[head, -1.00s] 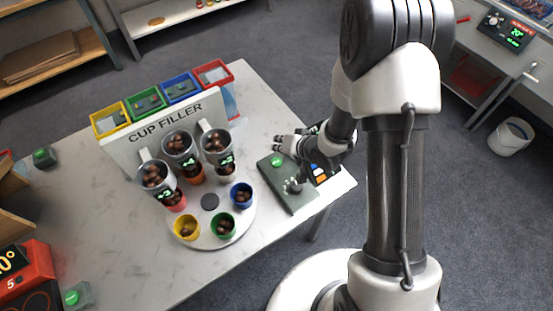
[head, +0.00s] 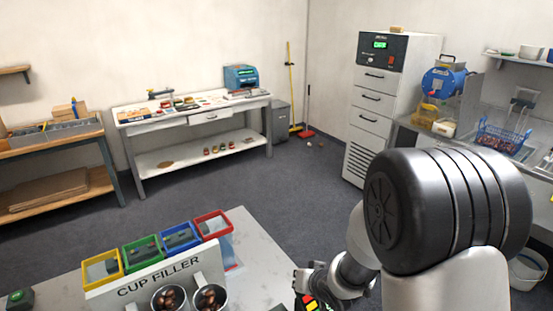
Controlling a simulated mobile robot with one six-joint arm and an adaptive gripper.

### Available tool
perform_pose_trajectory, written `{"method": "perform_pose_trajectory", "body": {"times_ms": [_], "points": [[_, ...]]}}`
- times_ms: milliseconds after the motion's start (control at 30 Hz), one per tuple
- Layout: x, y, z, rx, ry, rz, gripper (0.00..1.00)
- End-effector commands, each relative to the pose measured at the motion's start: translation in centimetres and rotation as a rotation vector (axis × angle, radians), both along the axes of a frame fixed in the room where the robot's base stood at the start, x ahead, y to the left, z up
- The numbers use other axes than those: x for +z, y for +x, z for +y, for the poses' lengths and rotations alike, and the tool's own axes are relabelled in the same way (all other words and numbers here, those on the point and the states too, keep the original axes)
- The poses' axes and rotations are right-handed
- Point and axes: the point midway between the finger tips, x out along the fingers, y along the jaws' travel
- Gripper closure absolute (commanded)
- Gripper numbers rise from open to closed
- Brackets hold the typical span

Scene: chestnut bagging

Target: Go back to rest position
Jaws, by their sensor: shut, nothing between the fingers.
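My arm reaches over the right end of the marble-topped table (head: 262,262). My wrist (head: 343,281) shows low in the head view. My gripper (head: 280,307) is only just in view at the bottom edge, beside the table's right end; it is shut and empty. Most of its fingers are cut off. A dark piece with coloured patches (head: 310,302) shows just below my wrist.
The CUP FILLER stand (head: 160,274) with chestnut-filled cups (head: 170,299) is on the table. Yellow (head: 102,268), green (head: 142,254), blue (head: 180,237) and red (head: 212,224) bins stand behind it. A back workbench (head: 200,112) and white cabinet (head: 385,105) are beyond open floor.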

Motion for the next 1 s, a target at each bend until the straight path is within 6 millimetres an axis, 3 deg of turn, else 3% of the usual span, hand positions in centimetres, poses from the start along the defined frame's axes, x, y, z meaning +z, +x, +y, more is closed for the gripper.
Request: {"method": "perform_pose_trajectory", "body": {"times_ms": [33,167,267,500,700,800,1000], "points": [[2.8,-0.1,-1.4,-0.019,-0.052,-0.017,1.0],[8.0,-2.2,-4.8,-0.062,-0.173,-0.003,1.0],[11.6,-4.8,-6.8,-0.092,-0.241,0.022,1.0],[18.2,-13.8,-9.4,-0.119,-0.317,0.114,1.0],[20.8,-22.0,-9.1,-0.075,-0.311,0.192,1.0],[21.2,-25.0,-8.5,-0.045,-0.301,0.22,1.0],[21.4,-27.5,-8.0,-0.012,-0.29,0.246,1.0]]}}
